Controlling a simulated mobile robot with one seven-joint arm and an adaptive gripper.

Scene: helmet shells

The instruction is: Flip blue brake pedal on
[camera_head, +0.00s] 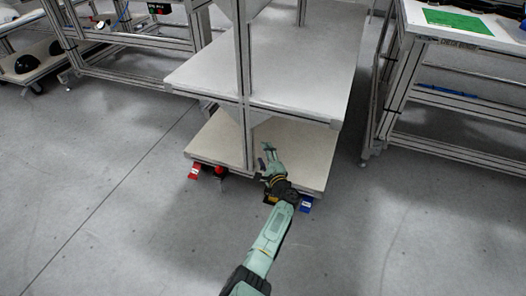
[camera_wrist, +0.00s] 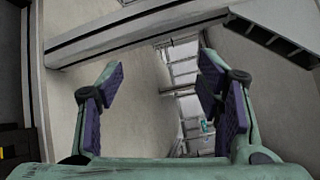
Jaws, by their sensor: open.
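The blue brake pedal (camera_head: 306,203) sticks out under the front right corner of the cart's lower shelf in the head view. It is just right of my wrist and partly hidden by it. My gripper (camera_head: 267,153) is open and empty, in front of the lower shelf's front edge or over it; I cannot tell exactly which. In the wrist view my gripper (camera_wrist: 160,95) has its two dark-padded fingers spread apart with nothing between them. The blue pedal does not show in the wrist view.
A red pedal (camera_head: 194,172) sits at the cart's front left corner. The cart (camera_head: 290,70) has pale shelves (camera_head: 215,140) and metal posts. A workbench with a green mat (camera_head: 457,21) stands at right. Black helmet shells (camera_head: 26,64) lie at far left. The grey floor in front is clear.

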